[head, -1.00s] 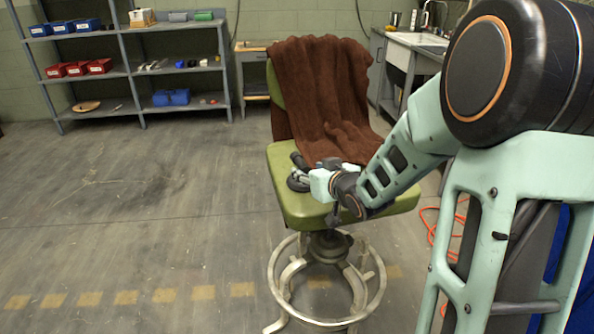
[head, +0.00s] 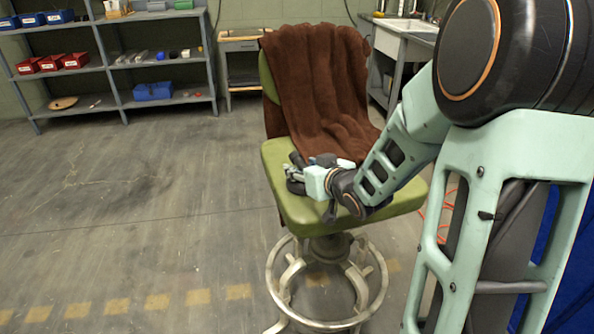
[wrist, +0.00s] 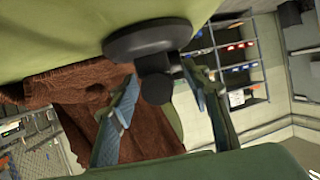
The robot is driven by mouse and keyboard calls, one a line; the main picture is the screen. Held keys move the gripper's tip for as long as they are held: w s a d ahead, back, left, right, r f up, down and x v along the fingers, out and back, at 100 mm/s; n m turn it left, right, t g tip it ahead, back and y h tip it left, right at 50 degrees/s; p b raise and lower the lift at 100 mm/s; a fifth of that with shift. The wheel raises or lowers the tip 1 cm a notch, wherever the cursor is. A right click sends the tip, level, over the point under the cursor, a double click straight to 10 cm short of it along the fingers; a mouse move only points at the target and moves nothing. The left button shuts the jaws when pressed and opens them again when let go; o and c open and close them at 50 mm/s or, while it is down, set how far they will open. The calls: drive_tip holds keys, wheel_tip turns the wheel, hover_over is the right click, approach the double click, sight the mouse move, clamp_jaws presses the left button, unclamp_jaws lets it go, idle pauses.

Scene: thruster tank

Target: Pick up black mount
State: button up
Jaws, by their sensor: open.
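The black mount (head: 295,187) sits on the green seat of the stool, near its left edge, partly hidden by my gripper (head: 299,173). In the wrist view, which is tipped over, the mount (wrist: 148,38) shows a round flat base against the seat and a rounded knob standing off it. My gripper (wrist: 160,80) is open, with one finger on each side of the knob. I cannot tell whether either finger touches it.
The green stool (head: 300,212) has a brown towel (head: 318,85) over its backrest and onto the seat. Grey shelves (head: 120,75) with bins stand at the back left. A sink counter (head: 405,30) is behind. Floor to the left is clear.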

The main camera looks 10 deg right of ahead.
clamp_jaws()
idle(0.4)
drive_tip(key=shift+r, duration=0.15)
